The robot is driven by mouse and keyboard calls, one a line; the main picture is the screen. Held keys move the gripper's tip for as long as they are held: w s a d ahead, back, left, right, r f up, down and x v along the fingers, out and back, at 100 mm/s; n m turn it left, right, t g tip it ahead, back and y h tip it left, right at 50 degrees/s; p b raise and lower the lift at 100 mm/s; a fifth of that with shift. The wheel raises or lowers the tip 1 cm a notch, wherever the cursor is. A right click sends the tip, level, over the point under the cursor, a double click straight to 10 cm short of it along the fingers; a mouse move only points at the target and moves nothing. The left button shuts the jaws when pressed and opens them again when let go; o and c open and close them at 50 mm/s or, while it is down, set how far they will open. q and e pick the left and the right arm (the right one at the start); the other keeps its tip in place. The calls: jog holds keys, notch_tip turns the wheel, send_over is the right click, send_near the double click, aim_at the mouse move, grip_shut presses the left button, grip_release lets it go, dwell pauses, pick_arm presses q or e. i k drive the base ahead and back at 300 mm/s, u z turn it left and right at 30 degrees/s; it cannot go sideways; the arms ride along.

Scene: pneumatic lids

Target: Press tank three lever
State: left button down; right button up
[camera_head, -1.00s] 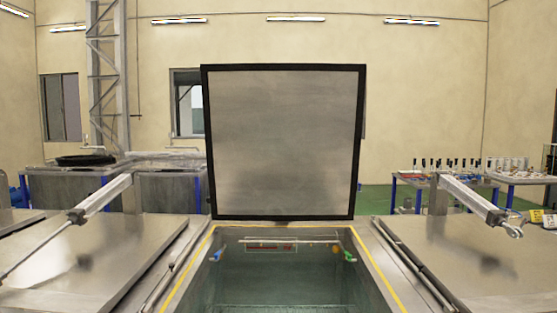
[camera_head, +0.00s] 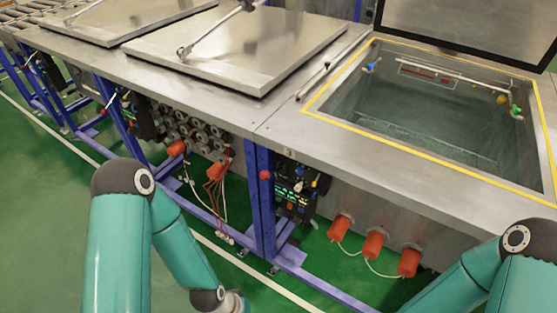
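An open tank (camera_head: 420,100) with a yellow edge line stands at the right, its raised lid (camera_head: 470,30) cut off by the top edge. Closed tank lids lie to its left, a near one (camera_head: 235,45) and a farther one (camera_head: 135,15). Below the counter, a control panel (camera_head: 293,190) with green lights and small valves sits beside a blue post. A red knob (camera_head: 265,175) is on that post. I cannot tell which part is the tank three lever. My two teal arms show at the lower left and lower right. Neither gripper is in view.
Orange-capped fittings (camera_head: 375,244) with white hoses stick out under the open tank. Pipe ends and wiring (camera_head: 200,135) show under the near closed lid. Blue frame legs (camera_head: 258,200) stand along the front. The green floor (camera_head: 50,200) at the left is clear.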

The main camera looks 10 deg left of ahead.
aim_at(265, 175)
jog(key=k, duration=1.3)
jog(key=u, duration=0.35)
jog(key=i, duration=0.7)
jog(key=u, duration=0.6)
jog(key=i, duration=1.05)
jog(key=z, duration=0.5)
